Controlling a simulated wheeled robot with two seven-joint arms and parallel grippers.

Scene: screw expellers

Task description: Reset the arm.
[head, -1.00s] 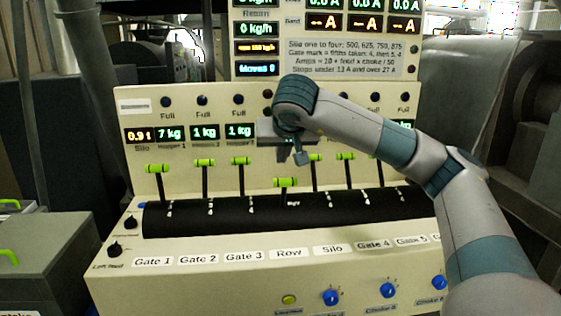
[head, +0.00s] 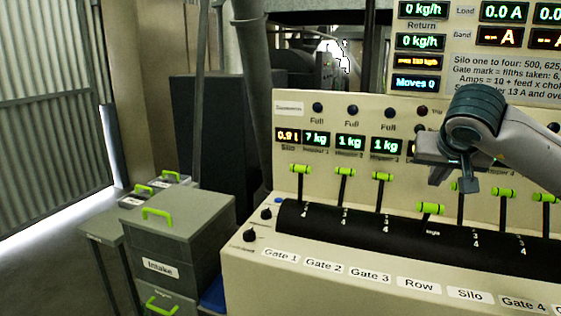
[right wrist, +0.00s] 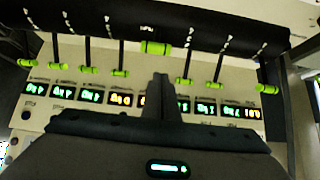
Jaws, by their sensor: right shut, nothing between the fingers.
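My right arm comes in from the right in the head view. Its gripper (head: 467,184) hangs in front of the control panel, above the Row lever (head: 430,208), apart from it as far as I can see. The fingers are shut with nothing between them. In the right wrist view the shut gripper (right wrist: 160,80) points at the lever row, with a green-handled lever (right wrist: 155,47) just beyond the fingertips. The console (head: 300,275) carries several green-handled levers on a black curved strip. My left gripper is not in view.
A grey box labelled Intake (head: 165,245) with a green handle stands left of the console. Smaller grey boxes stand behind it. A dark cabinet (head: 213,130) and a grey pipe (head: 252,70) stand behind. Open floor (head: 50,260) lies at the far left.

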